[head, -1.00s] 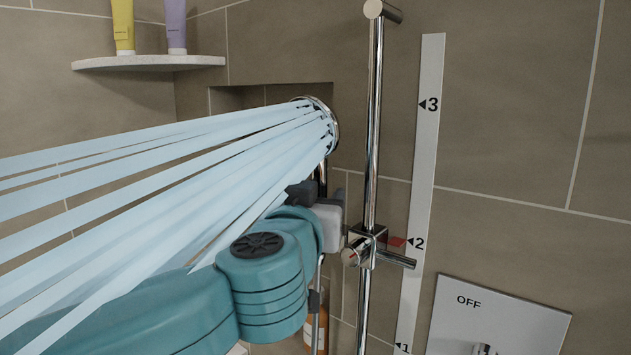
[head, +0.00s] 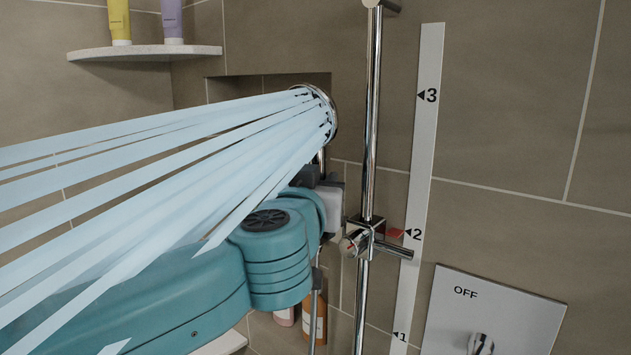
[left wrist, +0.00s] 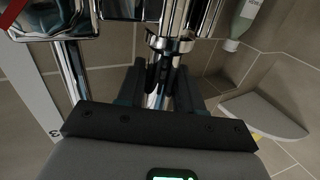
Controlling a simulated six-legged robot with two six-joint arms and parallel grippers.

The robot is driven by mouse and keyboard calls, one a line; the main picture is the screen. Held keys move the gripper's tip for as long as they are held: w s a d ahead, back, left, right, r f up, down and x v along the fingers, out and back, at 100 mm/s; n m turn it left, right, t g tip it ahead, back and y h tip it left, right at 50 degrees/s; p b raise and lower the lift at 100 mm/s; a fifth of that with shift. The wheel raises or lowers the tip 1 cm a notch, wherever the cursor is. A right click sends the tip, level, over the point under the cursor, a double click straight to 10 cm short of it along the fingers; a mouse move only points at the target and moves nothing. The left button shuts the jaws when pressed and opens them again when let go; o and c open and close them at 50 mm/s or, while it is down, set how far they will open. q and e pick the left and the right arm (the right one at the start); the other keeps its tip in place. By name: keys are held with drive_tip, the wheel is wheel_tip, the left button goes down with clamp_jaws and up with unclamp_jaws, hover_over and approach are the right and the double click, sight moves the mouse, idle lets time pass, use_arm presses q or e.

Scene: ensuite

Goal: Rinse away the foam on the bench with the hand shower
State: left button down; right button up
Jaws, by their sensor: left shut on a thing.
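The chrome hand shower (head: 331,118) is in the middle of the head view, and pale blue jets spray from it toward the left edge. My left gripper (head: 318,182) is just below the shower head, partly hidden by my own teal arm. In the left wrist view my left gripper (left wrist: 158,88) is shut on the chrome handle of the hand shower (left wrist: 157,99). The bench and the foam cannot be made out; jets and my arm cover the lower left. My right gripper is in neither view.
A chrome rail (head: 373,130) with a slider holder (head: 365,240) stands right of the hand shower, beside a numbered strip (head: 425,140). A control plate (head: 490,310) marked OFF is at lower right. A corner shelf (head: 145,52) holds two tubes. Bottles (head: 314,325) stand low behind my arm.

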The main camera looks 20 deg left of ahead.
sight(314, 121)
use_arm(q)
wheel_tip(314, 121, up, 9)
drive_tip(key=p, duration=0.4)
drive_tip(key=shift+r, duration=0.2)
wheel_tip(314, 121, up, 8)
drive_tip(key=shift+w+d+b, duration=0.1)
drive_tip(key=shift+w+b, duration=0.05)
drive_tip(key=shift+b, duration=0.2)
drive_tip(key=shift+r, duration=1.05)
drive_tip(key=shift+s+r, duration=0.1)
drive_tip(key=shift+s, duration=0.1)
drive_tip(key=shift+w, duration=0.1)
drive_tip(key=shift+a, duration=0.2)
drive_tip(key=shift+d, duration=0.1)
